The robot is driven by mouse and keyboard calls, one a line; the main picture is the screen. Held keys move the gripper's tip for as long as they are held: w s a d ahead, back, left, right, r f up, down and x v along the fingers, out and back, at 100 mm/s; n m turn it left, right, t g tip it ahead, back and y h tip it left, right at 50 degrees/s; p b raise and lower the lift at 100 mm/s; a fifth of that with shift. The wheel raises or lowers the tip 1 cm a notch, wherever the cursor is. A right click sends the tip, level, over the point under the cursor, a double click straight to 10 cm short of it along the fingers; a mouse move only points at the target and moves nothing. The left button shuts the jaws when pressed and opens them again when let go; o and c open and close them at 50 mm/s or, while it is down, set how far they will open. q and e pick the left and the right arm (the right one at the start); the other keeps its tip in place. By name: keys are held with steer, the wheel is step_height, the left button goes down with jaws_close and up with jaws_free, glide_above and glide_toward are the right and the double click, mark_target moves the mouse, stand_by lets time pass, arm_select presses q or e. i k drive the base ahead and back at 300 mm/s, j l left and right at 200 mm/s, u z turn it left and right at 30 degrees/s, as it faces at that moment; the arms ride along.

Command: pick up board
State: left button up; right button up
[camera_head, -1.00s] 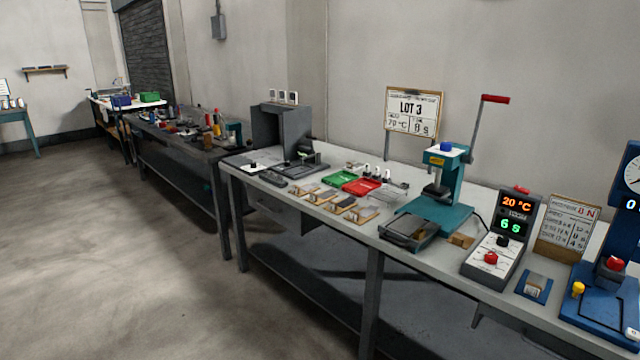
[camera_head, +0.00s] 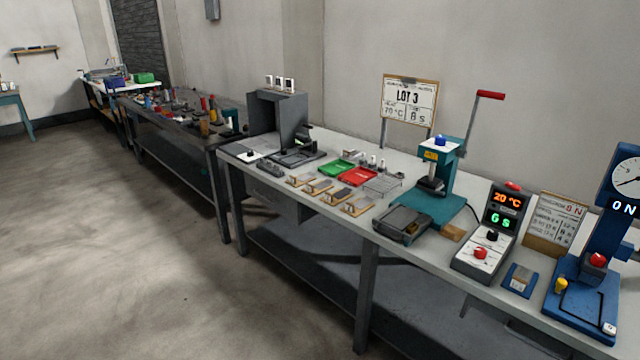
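Neither of my grippers is in view. Several small wooden boards with grey tops lie in a row along the front of the long grey workbench (camera_head: 410,255); the nearest board (camera_head: 357,205) is at the right end of the row and another board (camera_head: 300,180) is at the left end. A second notice board (camera_head: 556,224) leans at the right. I cannot tell which board the task names.
A green tray (camera_head: 335,168) and a red tray (camera_head: 356,176) lie behind the small boards. A teal press (camera_head: 436,195) with a red-handled lever, a control box (camera_head: 485,245) showing 20 °C and a blue gauge stand (camera_head: 584,295) stand to the right. The floor (camera_head: 120,250) at left is clear.

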mark_target(313, 190)
steer(key=i+z, duration=0.15)
steer(key=i, duration=1.2)
